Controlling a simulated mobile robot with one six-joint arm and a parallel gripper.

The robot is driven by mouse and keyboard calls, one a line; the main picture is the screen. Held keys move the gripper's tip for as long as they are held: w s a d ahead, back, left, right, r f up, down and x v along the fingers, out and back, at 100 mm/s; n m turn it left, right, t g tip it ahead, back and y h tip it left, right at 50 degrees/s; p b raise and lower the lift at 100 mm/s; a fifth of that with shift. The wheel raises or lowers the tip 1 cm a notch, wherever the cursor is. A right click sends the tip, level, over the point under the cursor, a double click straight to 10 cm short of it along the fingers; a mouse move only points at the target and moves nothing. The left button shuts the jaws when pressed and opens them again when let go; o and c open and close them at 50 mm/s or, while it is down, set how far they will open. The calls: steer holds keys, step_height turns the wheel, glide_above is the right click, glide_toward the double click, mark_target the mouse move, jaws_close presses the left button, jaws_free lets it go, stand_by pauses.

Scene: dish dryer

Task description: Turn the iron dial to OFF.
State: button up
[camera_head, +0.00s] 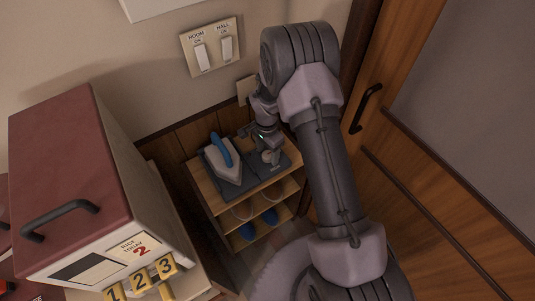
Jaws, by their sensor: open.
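The iron (222,164), white with a blue handle, rests on a dark grey base on the small wooden shelf unit. A small pale round knob, apparently the iron dial (270,157), sits on the dark base to the right of the iron. Its markings are too small to read. My gripper (258,138) is open above and just behind the dial, and appears empty. I cannot tell whether a finger touches the dial. My wrist hides the back of the base.
A wall plate (211,47) with ROOM and HALL switches is above. A red-topped cabinet (70,160) with a dark handle and numbered yellow tags stands at left. Blue-soled slippers (247,231) lie on the lower shelf. A wooden door (440,190) with a black handle is at right.

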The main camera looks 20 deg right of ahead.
jaws_close()
stand_by(0.3)
steer(key=shift+n, duration=0.3)
steer(key=n, duration=0.8)
steer(key=shift+n, duration=0.3)
steer(key=n+p, duration=0.1)
steer(key=n, duration=0.7)
steer(key=shift+p, duration=0.35)
steer(key=shift+n, duration=0.5)
